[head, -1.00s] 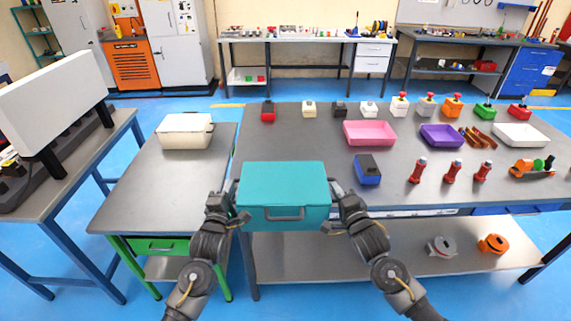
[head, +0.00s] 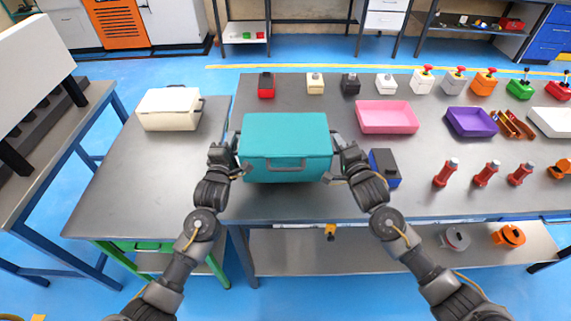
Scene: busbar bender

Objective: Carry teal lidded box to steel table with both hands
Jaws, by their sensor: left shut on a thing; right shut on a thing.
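The teal lidded box (head: 286,150) is held level between my two grippers, its lid shut and its grey front handle facing me. My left gripper (head: 238,165) is shut on the box's left side. My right gripper (head: 335,165) is shut on its right side. The box shows over the left front part of the long steel-topped table (head: 300,205). I cannot tell whether its underside touches the top. A smaller steel-topped table (head: 120,195) with a green drawer stands to the left.
A cream lidded box (head: 169,110) sits at the back of the left table. A blue and black box (head: 384,166) stands close right of my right gripper. A pink tray (head: 387,117) and several red devices lie further right. The left table's front is clear.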

